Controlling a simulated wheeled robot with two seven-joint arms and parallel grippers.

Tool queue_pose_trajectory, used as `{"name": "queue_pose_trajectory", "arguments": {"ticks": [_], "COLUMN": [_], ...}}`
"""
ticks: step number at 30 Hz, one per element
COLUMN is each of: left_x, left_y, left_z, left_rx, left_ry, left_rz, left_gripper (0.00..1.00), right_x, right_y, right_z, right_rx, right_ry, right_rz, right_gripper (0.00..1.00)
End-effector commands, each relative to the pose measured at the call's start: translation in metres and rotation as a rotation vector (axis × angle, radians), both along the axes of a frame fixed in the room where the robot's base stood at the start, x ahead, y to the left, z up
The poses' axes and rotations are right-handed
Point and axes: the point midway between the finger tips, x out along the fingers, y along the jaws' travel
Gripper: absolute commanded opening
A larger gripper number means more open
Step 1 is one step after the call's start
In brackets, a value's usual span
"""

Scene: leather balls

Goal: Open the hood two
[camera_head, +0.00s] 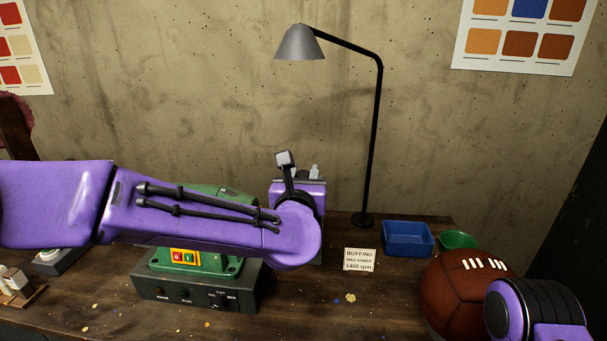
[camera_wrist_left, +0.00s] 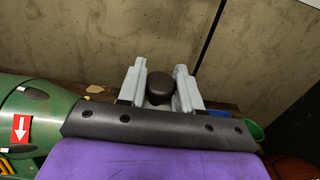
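The green buffing machine (camera_head: 195,262) stands on the bench behind my left arm, which hides most of it. Its green body also shows at the left of the left wrist view (camera_wrist_left: 40,125), with a red label bearing a white arrow. My left gripper (camera_wrist_left: 160,88) has its two grey fingers apart. A dark rounded knob-like part (camera_wrist_left: 160,85) shows between them. I cannot tell whether the fingers touch it or whether it belongs to a hood. The hoods are not clearly visible in the head view. My right gripper is out of view; only part of my right arm shows at lower right.
A blue tray (camera_head: 408,240), a green bowl (camera_head: 458,240) and a brown leather ball (camera_head: 460,285) sit at the right. A small buffing sign (camera_head: 359,260) stands between. The front middle of the bench has scraps.

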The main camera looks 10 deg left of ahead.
Motion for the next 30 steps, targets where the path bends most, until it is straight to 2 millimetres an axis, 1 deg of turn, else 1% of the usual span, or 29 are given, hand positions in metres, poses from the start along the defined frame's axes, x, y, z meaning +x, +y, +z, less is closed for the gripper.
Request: {"name": "queue_pose_trajectory", "arguments": {"ticks": [1,2,8,11,14,17,19,30], "left_x": [0.000,0.000,0.001,0.004,0.009,0.018,0.025,0.070], "left_y": [0.000,0.000,0.000,0.001,0.001,0.001,0.001,0.001], "left_z": [0.001,0.001,0.003,0.008,0.016,0.023,0.026,0.047], "left_rx": [0.000,0.000,-0.001,-0.003,-0.004,-0.006,-0.004,-0.002], "left_ry": [-0.001,-0.001,0.005,0.027,0.067,0.125,0.128,0.121], "left_rz": [0.000,0.000,0.000,0.001,0.001,0.001,0.002,0.002], "left_gripper": [0.06,0.00,0.00,0.00,0.00,0.00,0.00,0.00], "right_x": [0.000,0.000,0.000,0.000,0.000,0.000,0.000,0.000], "right_y": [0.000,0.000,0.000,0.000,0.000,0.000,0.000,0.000], "right_z": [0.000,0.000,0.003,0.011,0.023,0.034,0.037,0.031], "right_rx": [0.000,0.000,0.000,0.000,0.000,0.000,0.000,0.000], "right_ry": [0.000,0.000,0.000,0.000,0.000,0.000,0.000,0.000], "right_rz": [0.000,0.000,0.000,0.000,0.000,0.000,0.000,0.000], "right_gripper": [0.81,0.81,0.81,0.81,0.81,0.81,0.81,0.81]}}
